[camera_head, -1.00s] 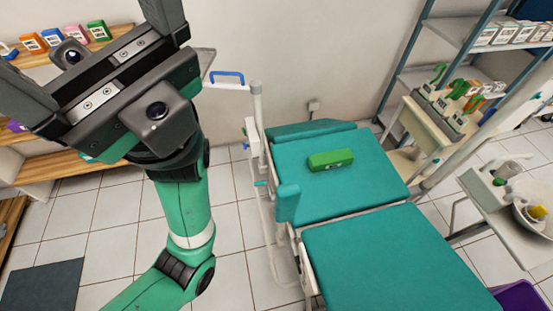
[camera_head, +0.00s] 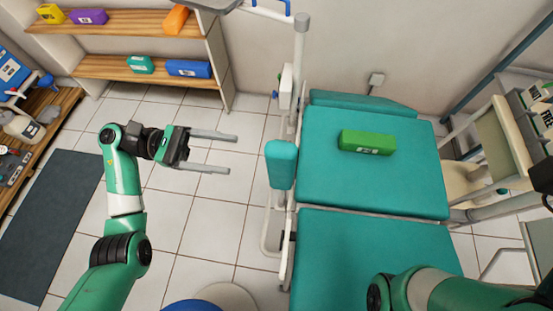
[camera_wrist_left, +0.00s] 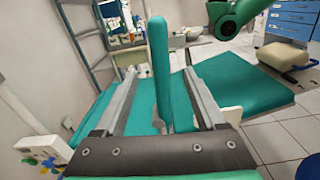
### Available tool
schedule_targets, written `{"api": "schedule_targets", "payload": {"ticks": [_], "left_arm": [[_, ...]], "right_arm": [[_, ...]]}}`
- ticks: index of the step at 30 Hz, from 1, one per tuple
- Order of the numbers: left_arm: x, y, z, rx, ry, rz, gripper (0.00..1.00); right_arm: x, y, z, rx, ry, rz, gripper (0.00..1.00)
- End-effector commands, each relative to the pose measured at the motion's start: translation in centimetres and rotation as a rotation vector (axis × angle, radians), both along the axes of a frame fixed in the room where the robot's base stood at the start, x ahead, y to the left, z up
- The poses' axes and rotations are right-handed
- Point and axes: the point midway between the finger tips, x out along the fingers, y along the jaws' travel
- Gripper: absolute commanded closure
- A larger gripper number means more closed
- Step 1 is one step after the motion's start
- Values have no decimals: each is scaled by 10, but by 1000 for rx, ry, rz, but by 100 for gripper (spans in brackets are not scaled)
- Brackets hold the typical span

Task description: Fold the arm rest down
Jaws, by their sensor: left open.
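The arm rest (camera_head: 281,165) is a teal padded piece standing upright at the left side of the teal dental chair (camera_head: 350,255). In the left wrist view the arm rest (camera_wrist_left: 158,62) rises edge-on between the lines of my two fingers, beyond the gripper. My left gripper (camera_head: 232,154) is open and empty, to the left of the arm rest. Its long grey fingers point right toward it, with a gap between. My right arm (camera_head: 440,290) shows at the bottom right; its fingers are not visible.
A green box (camera_head: 367,142) lies on the chair's upper pad. A white post (camera_head: 300,55) with a blue handle stands behind the arm rest. Wooden shelves (camera_head: 140,67) stand at the upper left.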

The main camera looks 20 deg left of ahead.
Motion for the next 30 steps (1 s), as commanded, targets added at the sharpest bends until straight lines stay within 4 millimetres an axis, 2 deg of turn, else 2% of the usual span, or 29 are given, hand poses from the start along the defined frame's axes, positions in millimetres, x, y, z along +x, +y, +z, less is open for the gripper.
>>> {"api": "schedule_targets", "payload": {"ticks": [5, 12, 18, 22, 29, 30], "left_arm": [[1, -20, 0, 0, -1, -5, 28], [7, -74, -1, 0, -3, -7, 28], [10, -107, 0, 0, -2, -5, 28], [11, -115, 1, -2, -2, -3, 28], [12, -116, 2, -2, -2, -2, 28], [12, -116, 2, -2, -2, -2, 33]], "right_arm": [[0, -1, -1, -1, 0, -2, 55], [0, -1, -9, 0, 0, -1, 55], [0, -1, -15, 0, 0, -1, 55], [0, -1, -16, 0, 0, -1, 55], [0, -1, -16, 0, 0, -1, 55], [0, -1, -16, 0, 0, -1, 55]]}}
